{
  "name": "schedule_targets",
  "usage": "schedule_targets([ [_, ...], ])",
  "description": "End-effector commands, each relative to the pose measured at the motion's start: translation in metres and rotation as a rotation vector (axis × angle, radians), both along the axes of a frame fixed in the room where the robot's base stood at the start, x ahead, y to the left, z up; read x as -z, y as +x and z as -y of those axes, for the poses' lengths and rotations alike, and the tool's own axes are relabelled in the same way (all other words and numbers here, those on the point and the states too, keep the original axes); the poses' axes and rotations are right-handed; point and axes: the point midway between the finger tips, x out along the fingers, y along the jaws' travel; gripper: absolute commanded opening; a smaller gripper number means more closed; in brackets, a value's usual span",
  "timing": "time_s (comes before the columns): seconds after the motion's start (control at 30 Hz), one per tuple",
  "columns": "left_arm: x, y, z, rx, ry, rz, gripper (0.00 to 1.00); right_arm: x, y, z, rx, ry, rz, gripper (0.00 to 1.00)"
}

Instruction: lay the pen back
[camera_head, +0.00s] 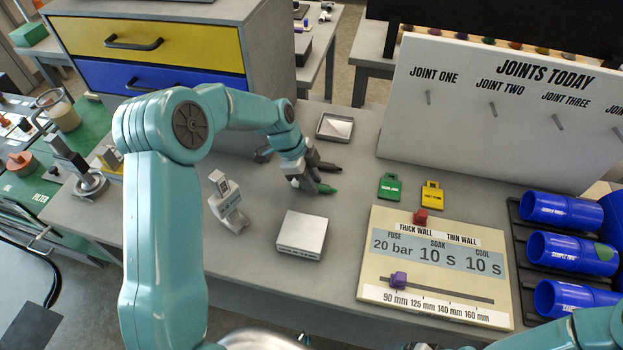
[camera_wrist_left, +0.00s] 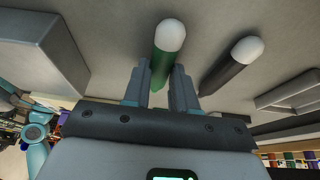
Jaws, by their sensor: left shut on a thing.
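My left gripper (camera_head: 304,183) is low over the grey bench top and shut on the green pen (camera_head: 327,189). The left wrist view shows the green pen (camera_wrist_left: 165,48) between the two fingers (camera_wrist_left: 160,88), its white end sticking out beyond them. A dark pen (camera_head: 329,167) lies on the bench beside it, apart from the fingers; it also shows in the left wrist view (camera_wrist_left: 229,67). I cannot tell whether the green pen touches the bench. My right gripper is not in view.
A small square metal tray (camera_head: 335,127) lies behind the pens. A grey box (camera_head: 301,236) and a white stand (camera_head: 227,201) are nearer. Green (camera_head: 390,187) and yellow (camera_head: 432,195) tags and a settings board (camera_head: 370,262) lie to the right. Bench between pens and green tag is clear.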

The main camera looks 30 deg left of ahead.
Motion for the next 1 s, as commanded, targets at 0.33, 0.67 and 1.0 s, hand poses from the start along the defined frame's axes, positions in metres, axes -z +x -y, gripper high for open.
schedule_targets([
  [0.33, 0.004, 0.0, 0.0, 0.001, 0.0, 0.0, 0.36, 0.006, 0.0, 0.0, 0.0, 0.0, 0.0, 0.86],
  [0.67, 0.003, 0.0, 0.0, 0.001, 0.0, 0.0, 0.52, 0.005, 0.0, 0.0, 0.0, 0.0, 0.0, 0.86],
  [1.0, -0.029, -0.001, -0.012, 0.0, 0.002, 0.007, 0.52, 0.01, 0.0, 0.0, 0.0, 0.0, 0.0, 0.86],
])
